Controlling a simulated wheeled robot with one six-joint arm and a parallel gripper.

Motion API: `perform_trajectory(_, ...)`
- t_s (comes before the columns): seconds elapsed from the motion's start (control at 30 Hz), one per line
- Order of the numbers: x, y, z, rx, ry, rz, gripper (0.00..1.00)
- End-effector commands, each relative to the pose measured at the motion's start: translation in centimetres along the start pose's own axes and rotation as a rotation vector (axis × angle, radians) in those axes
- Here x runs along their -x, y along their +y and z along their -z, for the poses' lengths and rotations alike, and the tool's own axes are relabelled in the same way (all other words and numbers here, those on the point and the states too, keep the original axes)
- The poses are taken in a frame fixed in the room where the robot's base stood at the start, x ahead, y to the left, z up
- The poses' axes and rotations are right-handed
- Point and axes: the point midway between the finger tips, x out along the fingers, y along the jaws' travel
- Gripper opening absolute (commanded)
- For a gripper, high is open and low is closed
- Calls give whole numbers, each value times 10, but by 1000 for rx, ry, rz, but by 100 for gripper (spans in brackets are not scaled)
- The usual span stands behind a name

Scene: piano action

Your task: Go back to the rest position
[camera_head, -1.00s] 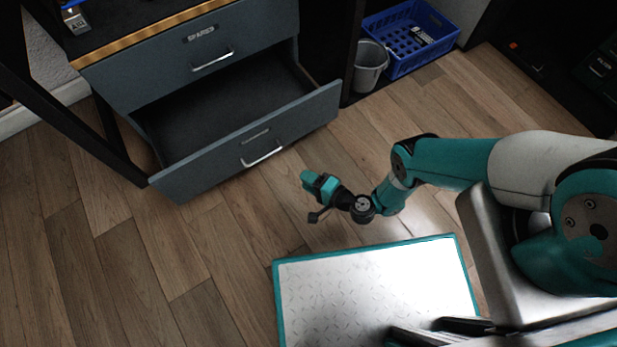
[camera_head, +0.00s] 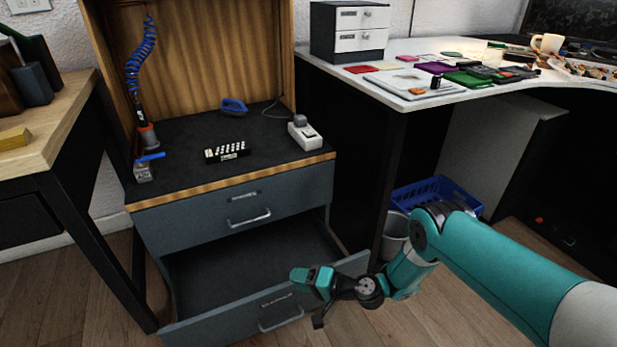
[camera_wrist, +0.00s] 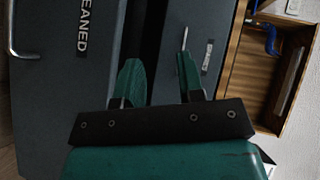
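My gripper (camera_head: 308,281) is in front of the open lower drawer, near its front panel, in the head view. In the wrist view its two teal fingers (camera_wrist: 158,75) stand apart with nothing between them. The lower drawer (camera_head: 240,318) is pulled out, and its visible inside is dark and looks empty. The wrist view shows its front panel (camera_wrist: 55,110), with a handle and a label ending in "EANED", at the left. The upper drawer (camera_head: 290,195) is shut.
The cabinet top (camera_head: 195,170) holds a white device (camera_head: 304,133), a small block with white pegs (camera_head: 227,150) and a blue-handled item (camera_head: 233,106). A grey bin (camera_head: 396,235) and blue crate (camera_head: 437,192) stand right of the cabinet. A cluttered white desk (camera_head: 400,85) is behind.

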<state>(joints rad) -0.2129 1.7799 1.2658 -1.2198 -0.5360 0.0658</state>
Motion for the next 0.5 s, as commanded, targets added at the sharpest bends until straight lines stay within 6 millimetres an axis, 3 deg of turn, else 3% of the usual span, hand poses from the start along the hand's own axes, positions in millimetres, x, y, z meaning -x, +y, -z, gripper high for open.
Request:
perform_trajectory(0.03, -2, -30, 17, 51, -36, -8, 35)
perform_trajectory(0.2, 8, -118, 46, 201, -172, -72, 35)
perform_trajectory(0.37, 36, -196, 56, 327, -287, -155, 35)
perform_trajectory(0.5, 75, -257, 50, 423, -376, -241, 35)
